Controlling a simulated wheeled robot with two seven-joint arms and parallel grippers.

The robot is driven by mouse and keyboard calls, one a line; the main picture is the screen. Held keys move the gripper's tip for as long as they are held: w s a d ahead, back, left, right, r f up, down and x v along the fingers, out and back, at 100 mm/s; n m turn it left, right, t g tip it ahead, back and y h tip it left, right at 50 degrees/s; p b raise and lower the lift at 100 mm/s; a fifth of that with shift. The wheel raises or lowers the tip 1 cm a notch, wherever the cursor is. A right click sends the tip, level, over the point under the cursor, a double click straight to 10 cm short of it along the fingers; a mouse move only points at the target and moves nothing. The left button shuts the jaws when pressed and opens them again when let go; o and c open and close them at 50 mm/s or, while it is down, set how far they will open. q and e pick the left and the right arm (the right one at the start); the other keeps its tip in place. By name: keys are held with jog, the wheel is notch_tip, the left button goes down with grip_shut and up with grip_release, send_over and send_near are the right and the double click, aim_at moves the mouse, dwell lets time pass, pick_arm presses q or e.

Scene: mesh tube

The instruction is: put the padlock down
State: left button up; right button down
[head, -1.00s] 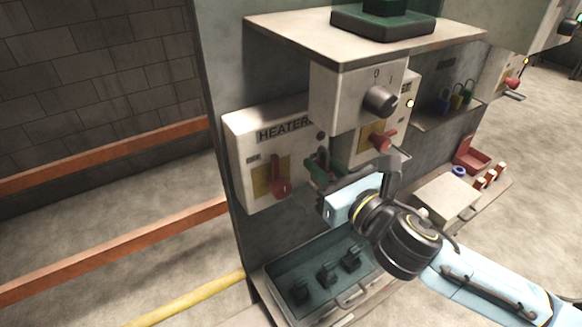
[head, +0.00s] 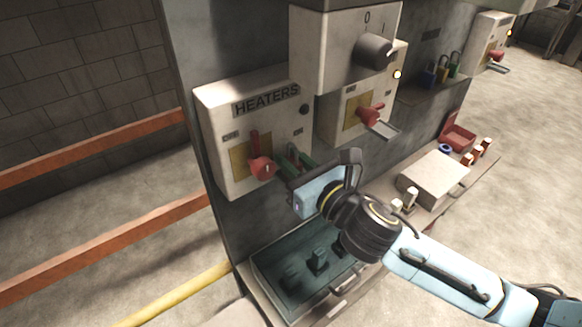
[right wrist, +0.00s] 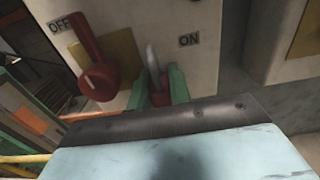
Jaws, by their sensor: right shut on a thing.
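My right gripper (head: 297,163) is in front of the lower right part of the HEATERS switch box (head: 218,118). In the right wrist view its green fingertips (right wrist: 160,88) are closed on a padlock with a small red body (right wrist: 159,97) and a grey shackle (right wrist: 152,60) pointing up. The padlock is beside the box's red lever (right wrist: 100,75), by the ON label; the lever is at the OFF side. I cannot tell whether the padlock touches the box. In the head view the padlock is hard to make out between the fingers. My left gripper is not in view.
Below is a teal tray (head: 268,262) with dark items. A second switch box (head: 338,125) with a red lever is at the right. Blue, yellow and green padlocks (head: 442,73) stand on a shelf. A beige box (head: 432,172) and an open red box (head: 459,138) lie on the lower ledge.

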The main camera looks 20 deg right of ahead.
jog(key=shift+w+r, duration=0.1)
jog(key=c, duration=1.3)
grip_release()
jog(key=shift+f, duration=0.2)
jog(key=shift+r, duration=0.15)
jog(key=shift+s, duration=0.25)
jog(key=shift+v, duration=5.85)
